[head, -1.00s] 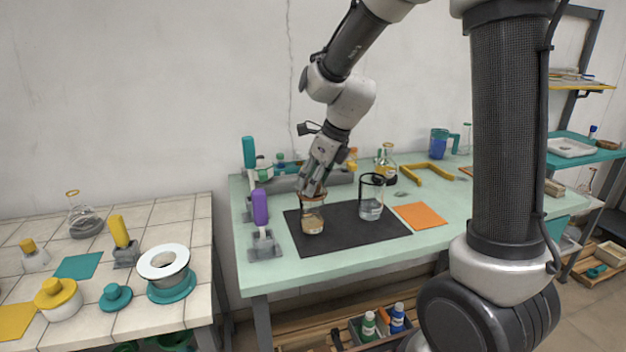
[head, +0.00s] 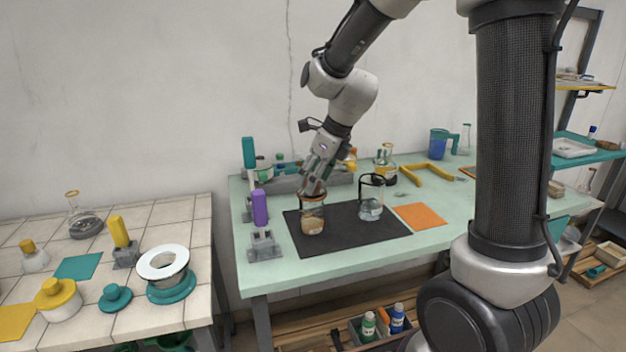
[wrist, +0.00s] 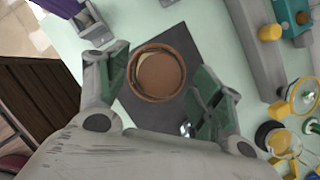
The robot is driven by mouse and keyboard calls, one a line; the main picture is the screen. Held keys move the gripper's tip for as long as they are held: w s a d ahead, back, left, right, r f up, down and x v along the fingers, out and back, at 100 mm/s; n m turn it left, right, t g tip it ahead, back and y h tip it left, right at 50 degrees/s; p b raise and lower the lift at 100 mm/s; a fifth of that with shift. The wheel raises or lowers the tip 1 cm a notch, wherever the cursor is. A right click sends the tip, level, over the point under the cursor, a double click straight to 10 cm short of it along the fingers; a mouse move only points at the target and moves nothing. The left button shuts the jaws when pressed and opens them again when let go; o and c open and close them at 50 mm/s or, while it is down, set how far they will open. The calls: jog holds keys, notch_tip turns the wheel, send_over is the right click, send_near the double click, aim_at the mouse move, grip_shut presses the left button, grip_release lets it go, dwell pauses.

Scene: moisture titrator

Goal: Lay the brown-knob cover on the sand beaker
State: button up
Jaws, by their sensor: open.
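The sand beaker (head: 312,222) stands on the black mat (head: 345,246), a glass beaker with tan contents low inside. In the wrist view, a round brown ring (wrist: 134,86) encloses a flat brown disc with a pale crescent at its upper left. I cannot tell whether this disc is the brown-knob cover or the sand seen from above; no knob stands out. My gripper (head: 315,189) is just above the beaker's top, pointing down. In the wrist view its two fingers (wrist: 167,84) are spread apart on either side of the ring, with nothing clearly gripped.
A dark-rimmed glass beaker (head: 371,206) stands on the mat to the right. A purple-handled item (head: 260,208) stands close on the left. A grey rack (head: 285,184) with several items lies behind. An orange sheet (head: 421,216) lies flat at the right.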

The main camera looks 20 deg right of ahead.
jog(key=v, duration=0.6)
jog(key=shift+r, duration=0.4)
dwell(0.8)
jog(key=shift+s+d, duration=0.15)
jog(key=v, duration=1.2)
jog(key=s+d+f+n+h, duration=0.1)
jog(key=s+d+f+n, duration=0.1)
jog(key=s+n, duration=0.5)
jog(key=s+d+f+n+h, duration=0.1)
jog(key=s+d+f+n, duration=0.2)
jog(key=s+n, duration=0.4)
jog(key=s+d+f+n+t+h, duration=0.1)
jog(key=s+d+f+n, duration=0.2)
jog(key=n, duration=1)
jog(key=s+d, duration=0.1)
jog(key=s, duration=0.2)
jog(key=shift+s, duration=0.4)
jog(key=shift+d+f, duration=0.1)
